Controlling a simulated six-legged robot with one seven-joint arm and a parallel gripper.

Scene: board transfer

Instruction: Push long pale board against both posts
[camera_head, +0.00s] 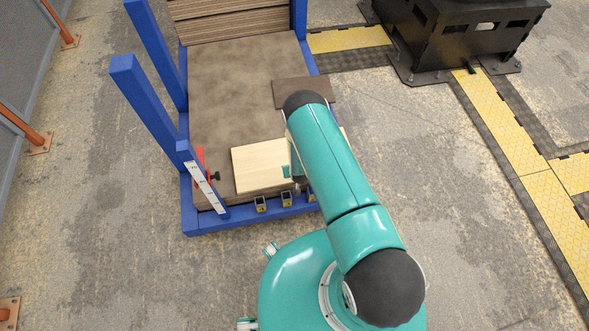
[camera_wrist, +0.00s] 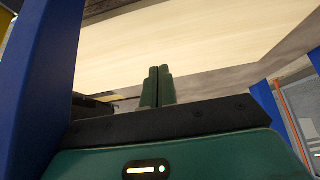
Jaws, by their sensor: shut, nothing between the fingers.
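The long pale board (camera_head: 258,166) lies flat on a brown sheet near the front end of a blue-framed rack. Its right part is hidden behind my arm. Two tall blue posts, a far one (camera_head: 157,45) and a near one (camera_head: 143,95), stand on the rack's left side, with a gap between them and the board. In the wrist view the pale board (camera_wrist: 190,40) spans the picture beyond my gripper (camera_wrist: 158,72). The fingers are shut together and empty, close to the board; I cannot tell whether they touch it. In the head view my arm mostly hides the gripper.
Small yellow-and-black blocks (camera_head: 286,199) line the front rail (camera_head: 240,220). A dark brown piece (camera_head: 290,93) lies behind my arm. A black machine (camera_head: 460,35) stands back right.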

